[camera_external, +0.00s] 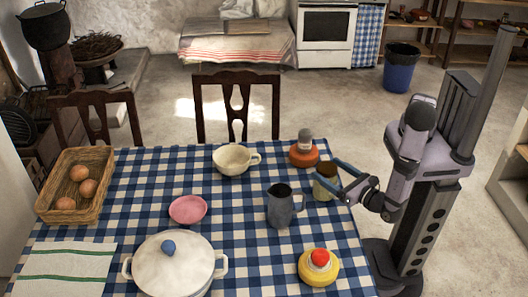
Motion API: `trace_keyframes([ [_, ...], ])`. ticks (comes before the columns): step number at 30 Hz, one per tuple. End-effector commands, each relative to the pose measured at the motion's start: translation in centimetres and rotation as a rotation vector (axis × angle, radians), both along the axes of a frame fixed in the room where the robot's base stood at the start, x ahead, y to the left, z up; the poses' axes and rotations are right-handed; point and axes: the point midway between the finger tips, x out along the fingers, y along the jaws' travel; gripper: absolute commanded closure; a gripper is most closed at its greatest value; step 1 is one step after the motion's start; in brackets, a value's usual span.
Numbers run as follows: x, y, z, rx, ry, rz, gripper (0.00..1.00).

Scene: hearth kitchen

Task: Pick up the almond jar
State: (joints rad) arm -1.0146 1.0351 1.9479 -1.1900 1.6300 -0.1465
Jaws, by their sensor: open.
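A small jar with a brown top and a paler body (325,188), which looks like the almond jar, stands upright near the right edge of the checked table. My gripper (328,171) reaches in from the right at the jar. The fingers are open; I cannot tell whether either touches the jar.
An orange-based item with a grey knob (304,153) stands close behind the jar. A dark grey pitcher (281,206) is to its left, a cream cup (234,160) farther back. A yellow item with a red top (319,265), white pot (174,264), pink dish (188,209) and egg basket (98,208) are also on the table.

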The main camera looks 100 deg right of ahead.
Motion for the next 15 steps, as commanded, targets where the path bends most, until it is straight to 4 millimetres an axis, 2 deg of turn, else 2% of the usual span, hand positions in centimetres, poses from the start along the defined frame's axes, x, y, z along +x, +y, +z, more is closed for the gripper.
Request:
trace_keyframes([
  [8,0.5,-0.8,0.1,-0.002,0.001,-0.002,0.23],
  [15,2.2,-3.3,0.1,-0.001,0.002,-0.004,0.23],
])
